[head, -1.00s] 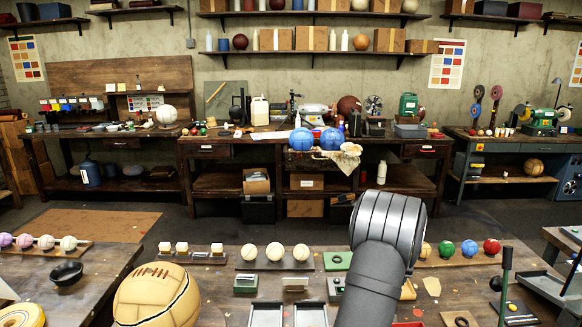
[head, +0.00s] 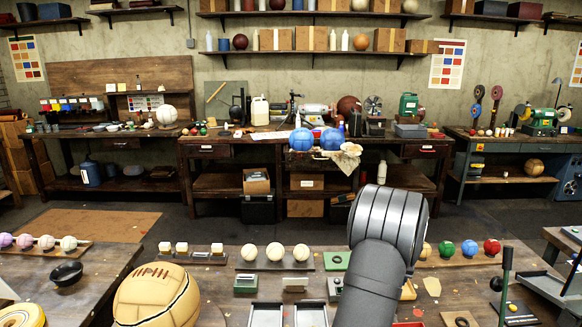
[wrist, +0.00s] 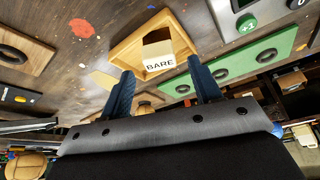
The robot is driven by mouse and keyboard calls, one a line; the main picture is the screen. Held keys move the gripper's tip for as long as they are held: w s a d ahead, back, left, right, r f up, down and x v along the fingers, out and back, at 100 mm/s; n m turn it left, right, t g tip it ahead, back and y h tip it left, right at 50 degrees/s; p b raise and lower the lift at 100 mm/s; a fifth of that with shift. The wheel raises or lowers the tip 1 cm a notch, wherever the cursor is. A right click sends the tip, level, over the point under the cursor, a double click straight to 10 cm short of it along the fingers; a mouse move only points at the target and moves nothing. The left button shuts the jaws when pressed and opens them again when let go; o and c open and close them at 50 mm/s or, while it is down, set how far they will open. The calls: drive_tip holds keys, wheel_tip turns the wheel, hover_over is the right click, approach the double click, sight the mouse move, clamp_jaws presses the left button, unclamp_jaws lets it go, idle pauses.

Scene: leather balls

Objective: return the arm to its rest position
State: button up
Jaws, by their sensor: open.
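My arm (head: 375,265) rises from the bottom of the head view, its rounded dark grey joint standing over the workbench. My gripper is hidden behind it in that view. In the wrist view my gripper (wrist: 165,88) shows two dark blue fingers set well apart, with nothing held between them. Beyond the fingertips is a wooden tray (wrist: 122,56) with a block labelled BARE (wrist: 157,50). The fingers look apart from the tray.
A green board with dark round recesses (wrist: 220,72) lies beside the tray. The bench carries a row of cream balls (head: 274,252), coloured balls (head: 469,247) at right, and a large stitched tan ball (head: 157,296) at left. A dark upright lever (head: 506,275) stands at right.

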drive_tip(key=v, duration=0.8)
drive_tip(key=x, duration=1.1)
drive_tip(key=shift+f, duration=0.3)
drive_tip(key=shift+w+r, duration=0.2)
wheel_tip(320, 180, up, 4)
drive_tip(key=shift+f, duration=0.15)
drive_tip(key=s+d+r, duration=0.6)
drive_tip(key=s+r, duration=0.1)
drive_tip(key=s, duration=0.3)
drive_tip(key=w+a+f+n, duration=0.1)
drive_tip(key=w+a, duration=0.3)
drive_tip(key=a, duration=1)
drive_tip(key=w+a+f+n+y, duration=0.1)
drive_tip(key=w+a+n, duration=0.1)
drive_tip(key=a, duration=1.2)
drive_tip(key=w+a+f+n, duration=0.1)
drive_tip(key=w+a, duration=0.4)
drive_tip(key=a, duration=0.9)
drive_tip(key=shift+w+a+f+y, duration=0.2)
drive_tip(key=shift+w+a+y, duration=0.1)
drive_tip(key=shift+a+y, duration=0.1)
